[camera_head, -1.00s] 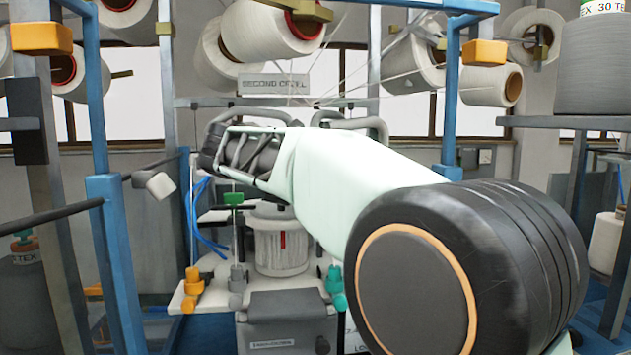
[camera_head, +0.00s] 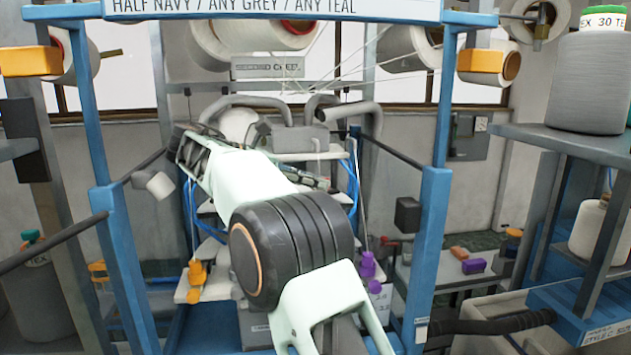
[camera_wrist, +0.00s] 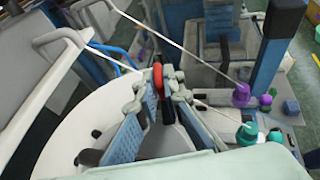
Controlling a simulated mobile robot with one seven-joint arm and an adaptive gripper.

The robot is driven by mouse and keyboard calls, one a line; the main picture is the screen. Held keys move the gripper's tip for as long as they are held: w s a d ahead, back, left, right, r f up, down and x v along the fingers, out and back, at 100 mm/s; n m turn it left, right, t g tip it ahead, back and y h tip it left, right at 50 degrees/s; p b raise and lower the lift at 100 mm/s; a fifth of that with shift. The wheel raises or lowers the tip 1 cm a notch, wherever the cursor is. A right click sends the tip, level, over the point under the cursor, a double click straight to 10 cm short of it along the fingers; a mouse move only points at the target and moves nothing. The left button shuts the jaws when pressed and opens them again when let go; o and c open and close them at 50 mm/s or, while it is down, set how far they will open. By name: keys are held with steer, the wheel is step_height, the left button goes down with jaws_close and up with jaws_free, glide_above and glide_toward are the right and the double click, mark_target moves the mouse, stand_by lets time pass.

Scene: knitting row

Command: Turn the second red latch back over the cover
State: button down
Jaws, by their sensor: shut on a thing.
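My gripper (camera_wrist: 158,90) shows in the wrist view with its two blue-padded fingers closed around a red latch (camera_wrist: 157,75). Only a narrow red strip of the latch shows between the fingertips. A large round white surface, apparently the cover (camera_wrist: 60,130), lies below and left of the fingers. The fingers hide part of it. In the head view my arm lies across the middle of the machine. The latches and the cover cannot be made out there.
A blue post (camera_head: 428,240) stands right of my arm, and another (camera_head: 120,250) stands left. Thin yarns cross close to the gripper in the wrist view. A purple yarn guide (camera_wrist: 240,94) and a teal one (camera_wrist: 247,134) stand at the right. A grey pipe (camera_head: 250,102) runs behind my arm.

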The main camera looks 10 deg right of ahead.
steer(key=shift+w+m+g, duration=0.1)
steer(key=shift+m+g, duration=0.8)
steer(key=shift+g, duration=0.2)
steer(key=c, duration=2.1)
jaws_free()
steer(key=shift+s+n+t, duration=0.2)
steer(key=shift+n+t, duration=0.8)
steer(key=shift+t, duration=0.2)
